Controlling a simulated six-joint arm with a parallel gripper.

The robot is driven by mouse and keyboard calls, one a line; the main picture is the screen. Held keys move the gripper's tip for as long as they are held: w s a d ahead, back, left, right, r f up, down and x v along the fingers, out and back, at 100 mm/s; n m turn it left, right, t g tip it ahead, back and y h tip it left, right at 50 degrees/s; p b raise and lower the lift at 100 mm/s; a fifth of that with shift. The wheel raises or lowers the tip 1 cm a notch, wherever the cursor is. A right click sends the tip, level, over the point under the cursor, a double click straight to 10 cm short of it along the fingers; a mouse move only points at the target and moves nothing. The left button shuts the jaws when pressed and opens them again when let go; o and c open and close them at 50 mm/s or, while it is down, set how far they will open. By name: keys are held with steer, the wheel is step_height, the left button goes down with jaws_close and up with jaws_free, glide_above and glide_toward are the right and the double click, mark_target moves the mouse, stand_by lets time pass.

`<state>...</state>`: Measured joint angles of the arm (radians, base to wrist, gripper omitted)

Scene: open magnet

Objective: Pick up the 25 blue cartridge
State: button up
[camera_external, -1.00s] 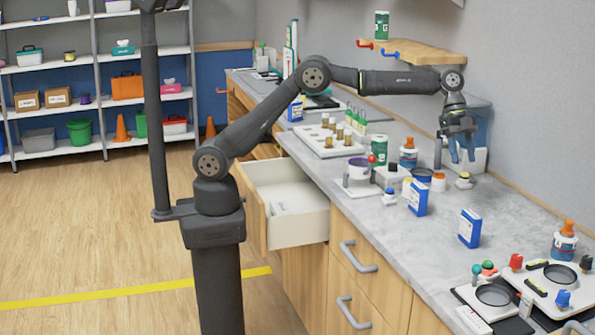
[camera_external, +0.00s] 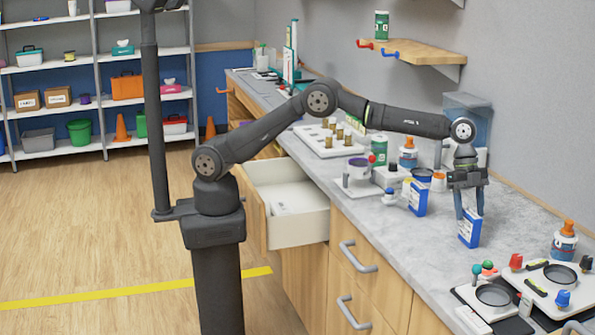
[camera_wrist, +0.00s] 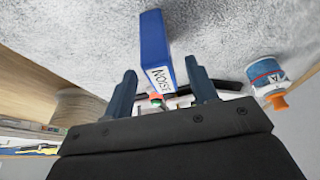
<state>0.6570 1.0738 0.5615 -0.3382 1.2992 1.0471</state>
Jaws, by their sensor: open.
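A blue box with a white label (camera_external: 469,231) stands upright on the grey counter (camera_external: 400,228), below my gripper (camera_external: 470,211). The gripper points down, open, with its dark blue fingers at the top of the box. In the wrist view the blue box (camera_wrist: 155,42) lies between the two fingers of my gripper (camera_wrist: 161,68), with gaps visible at both sides. Its label is partly legible, but I cannot read a 25. A second similar blue and white box (camera_external: 418,198) stands further back to the left.
An orange-capped bottle (camera_external: 564,242) stands to the right; it also shows in the wrist view (camera_wrist: 268,80). A plate with dark discs and coloured knobs (camera_external: 540,285) is at the front right. Jars crowd the counter behind. An open drawer (camera_external: 290,212) juts out at left.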

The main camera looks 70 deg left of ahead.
glide_above(473, 248)
steer(key=a, duration=0.3)
steer(key=shift+w+d+f, duration=0.1)
steer(key=shift+d+f, duration=0.05)
steer(key=shift+f, duration=1.1)
steer(key=shift+w+d+f, duration=0.1)
steer(key=shift+f, duration=1.15)
steer(key=c, duration=1.1)
